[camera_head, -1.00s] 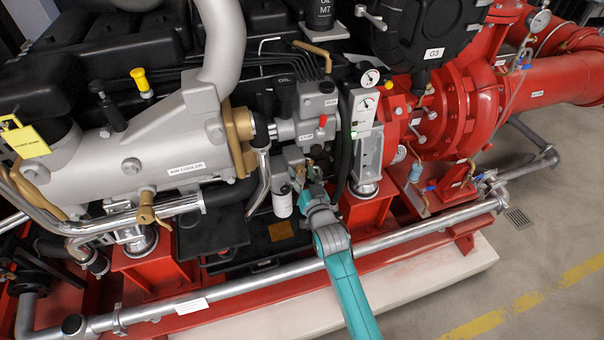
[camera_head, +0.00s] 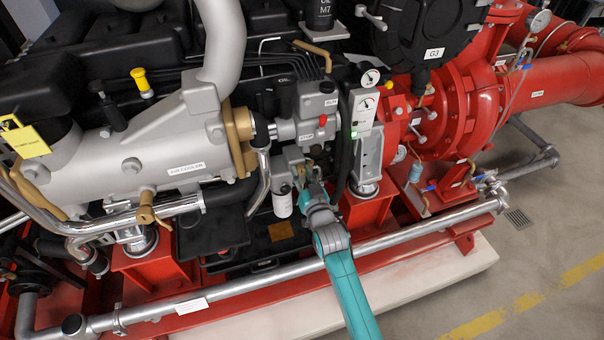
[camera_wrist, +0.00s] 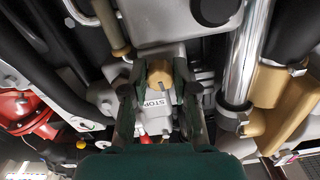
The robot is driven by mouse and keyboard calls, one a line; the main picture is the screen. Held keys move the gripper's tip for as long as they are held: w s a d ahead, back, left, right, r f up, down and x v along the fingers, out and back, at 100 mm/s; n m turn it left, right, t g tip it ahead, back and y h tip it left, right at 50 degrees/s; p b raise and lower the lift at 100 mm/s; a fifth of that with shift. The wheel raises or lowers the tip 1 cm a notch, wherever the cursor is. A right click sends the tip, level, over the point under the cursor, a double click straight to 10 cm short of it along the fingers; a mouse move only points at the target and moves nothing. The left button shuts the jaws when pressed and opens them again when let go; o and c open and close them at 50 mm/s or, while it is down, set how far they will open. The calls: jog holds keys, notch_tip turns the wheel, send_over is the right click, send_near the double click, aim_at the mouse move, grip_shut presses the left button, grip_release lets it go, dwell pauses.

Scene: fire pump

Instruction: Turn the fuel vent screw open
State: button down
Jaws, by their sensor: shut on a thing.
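The fuel vent screw looks to be the round brass-coloured head (camera_wrist: 160,72) in the wrist view, on a grey housing (camera_wrist: 160,25). My gripper (camera_wrist: 160,85) has its two dark fingers on either side of this head and is shut on it. In the head view my gripper (camera_head: 302,172) reaches in at the grey fuel block beside a white filter canister (camera_head: 282,203). The screw itself is hidden there behind the gripper and block.
A block labelled STOP (camera_wrist: 155,106) lies just beyond the fingers. A chrome pipe (camera_wrist: 246,50) and a brass-coloured part (camera_wrist: 268,95) stand close on the right in the wrist view. A black hose (camera_head: 344,150) and gauge panel (camera_head: 365,115) are near my arm in the head view.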

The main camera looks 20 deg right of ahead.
jog(key=n, duration=0.5)
jog(key=shift+n, duration=0.4)
jog(key=n, duration=0.6)
jog(key=shift+d, duration=0.1)
jog(key=n, duration=0.5)
jog(key=shift+n, duration=0.4)
jog(key=n, duration=0.5)
jog(key=shift+r, duration=0.1)
jog(key=shift+n, duration=0.4)
jog(key=c, duration=0.9)
grip_release()
